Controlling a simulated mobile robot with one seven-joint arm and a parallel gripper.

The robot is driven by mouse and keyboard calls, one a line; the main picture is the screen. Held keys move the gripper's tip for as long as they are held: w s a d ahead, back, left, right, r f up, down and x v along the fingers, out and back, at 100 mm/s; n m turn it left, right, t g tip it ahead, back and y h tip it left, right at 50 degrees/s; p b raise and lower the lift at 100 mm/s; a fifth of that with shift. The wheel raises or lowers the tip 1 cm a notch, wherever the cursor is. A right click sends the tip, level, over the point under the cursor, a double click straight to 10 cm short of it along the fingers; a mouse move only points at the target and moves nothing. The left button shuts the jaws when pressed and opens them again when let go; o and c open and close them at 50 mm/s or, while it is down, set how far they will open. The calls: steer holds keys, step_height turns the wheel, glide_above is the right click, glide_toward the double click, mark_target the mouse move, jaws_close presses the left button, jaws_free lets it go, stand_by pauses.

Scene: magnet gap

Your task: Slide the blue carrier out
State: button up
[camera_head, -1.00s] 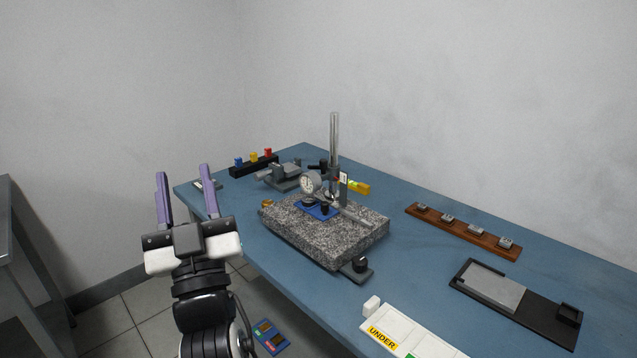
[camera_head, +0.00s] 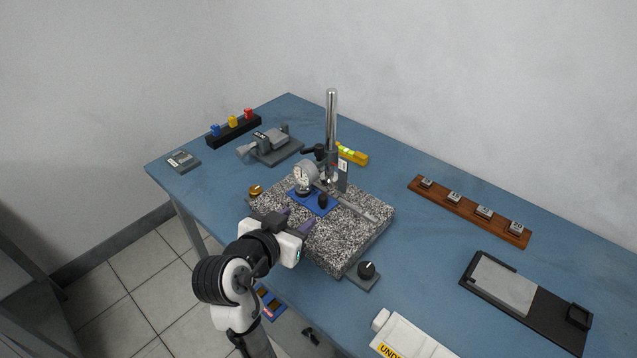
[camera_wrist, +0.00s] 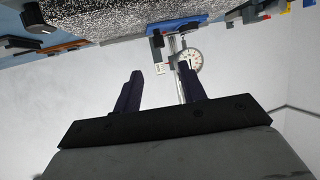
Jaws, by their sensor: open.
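The blue carrier (camera_head: 313,203) is a flat blue plate lying on the speckled granite block (camera_head: 345,240), under the dial gauge (camera_head: 304,176). A black knob (camera_head: 322,201) stands on it. In the wrist view the carrier (camera_wrist: 178,25) shows edge-on near the top, with the gauge (camera_wrist: 190,60) below it in the picture. My gripper (camera_head: 296,219) is open and empty, with two purple fingers pointing toward the carrier from the front edge of the granite. The fingers (camera_wrist: 160,85) appear apart from the carrier in the wrist view. The exact gap to it is hard to tell.
The chrome post (camera_head: 331,125) rises behind the carrier. A black knob on a grey base (camera_head: 366,271) sits by the granite's front right corner. A brass knob (camera_head: 256,190) is at its left. A wooden rack (camera_head: 468,211) and black tray (camera_head: 540,310) lie right. Blue tabletop between them is clear.

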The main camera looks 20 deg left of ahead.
mark_target(321, 200)
steer(key=p+x, duration=0.3)
steer(key=x, duration=1)
steer(key=shift+w+d+f+p, duration=0.1)
steer(key=shift+w+f+p, duration=0.15)
steer(key=shift+p, duration=0.1)
jaws_close()
